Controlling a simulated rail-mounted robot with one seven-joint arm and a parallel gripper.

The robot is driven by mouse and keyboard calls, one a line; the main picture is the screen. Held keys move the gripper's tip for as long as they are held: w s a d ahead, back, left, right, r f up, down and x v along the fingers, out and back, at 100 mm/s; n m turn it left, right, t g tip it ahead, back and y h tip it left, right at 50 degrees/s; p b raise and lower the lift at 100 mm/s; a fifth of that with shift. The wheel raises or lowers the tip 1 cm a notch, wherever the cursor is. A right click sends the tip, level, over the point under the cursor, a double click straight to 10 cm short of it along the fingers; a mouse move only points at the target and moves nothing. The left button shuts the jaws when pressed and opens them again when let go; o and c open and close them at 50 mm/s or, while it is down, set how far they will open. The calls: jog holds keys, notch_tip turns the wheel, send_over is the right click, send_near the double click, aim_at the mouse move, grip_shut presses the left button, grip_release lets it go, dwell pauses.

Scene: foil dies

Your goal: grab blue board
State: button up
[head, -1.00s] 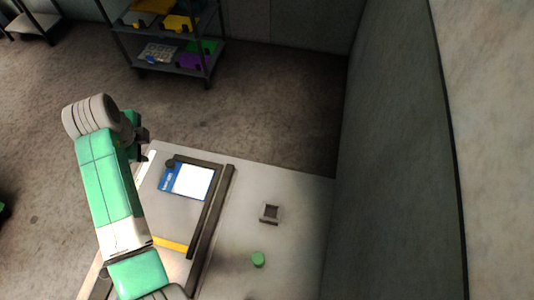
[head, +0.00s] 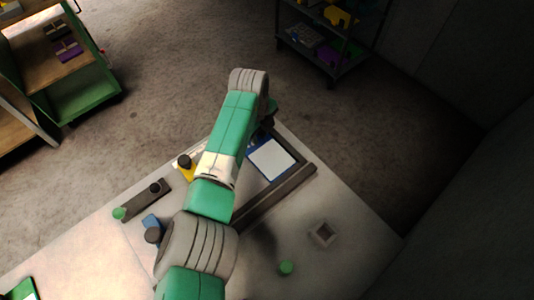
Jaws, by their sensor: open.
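A blue board with a white face (head: 272,159) lies on the light worktable (head: 365,238), beside a dark rail. Its blue edge shows along the left and lower sides, and my arm stands close to its left side. My gripper (head: 268,112) is dark and partly hidden behind the end of my green and white arm. It is open and appears above the far edge of the table, just beyond the board. I cannot see its fingertips clearly, and I see nothing held in it.
A dark rail (head: 285,191) borders the board. A small square holder (head: 323,234) and a green knob (head: 286,268) stand on the table's right part. A yellow part (head: 186,168) and a dark bar (head: 146,199) lie left of my arm. A green cart (head: 85,98) and a dark shelf (head: 328,50) stand beyond.

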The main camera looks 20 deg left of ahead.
grip_shut()
jog(key=shift+r, duration=0.1)
jog(key=shift+r, duration=0.25)
notch_tip(320, 180, up, 2)
jog(key=shift+r+p, duration=0.15)
jog(key=shift+p, duration=0.5)
jog(key=shift+s+d+r+p, duration=0.1)
jog(key=shift+s+r+p, duration=0.65)
jog(key=shift+s, duration=0.1)
jog(key=s+p, duration=0.1)
jog(key=s, duration=0.3)
jog(key=s+d+p, duration=0.1)
jog(key=s, duration=0.4)
jog(key=s+d+p, duration=0.1)
jog(key=s, duration=0.4)
jog(key=shift+r, duration=0.3)
